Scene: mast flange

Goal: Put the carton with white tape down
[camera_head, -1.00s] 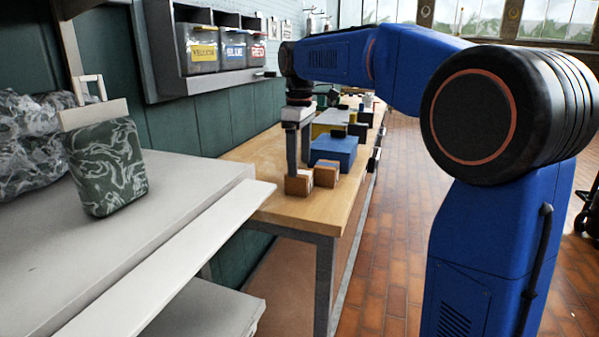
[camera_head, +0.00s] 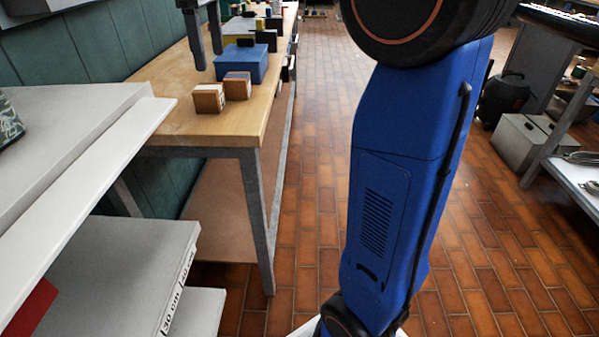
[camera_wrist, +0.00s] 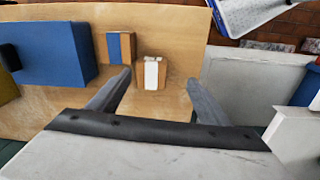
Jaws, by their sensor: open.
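The carton with white tape (camera_wrist: 150,73) is a small brown box standing on the wooden workbench (camera_head: 158,124). In the head view it is the nearer carton (camera_head: 208,98), close to the bench's near end. A similar carton with blue tape (camera_wrist: 121,47) stands beside it, and also shows in the head view (camera_head: 238,86). My gripper (camera_head: 208,59) is open and empty, its fingertips above the white-taped carton and apart from it. In the wrist view the carton shows in the gap between the fingers (camera_wrist: 158,80).
A blue box (camera_head: 243,62) stands just behind the cartons, with several more items farther along the bench. A pale shelf unit (camera_head: 70,105) stands at the left, near the bench end. Brick floor (camera_head: 310,210) is open to the right of the bench.

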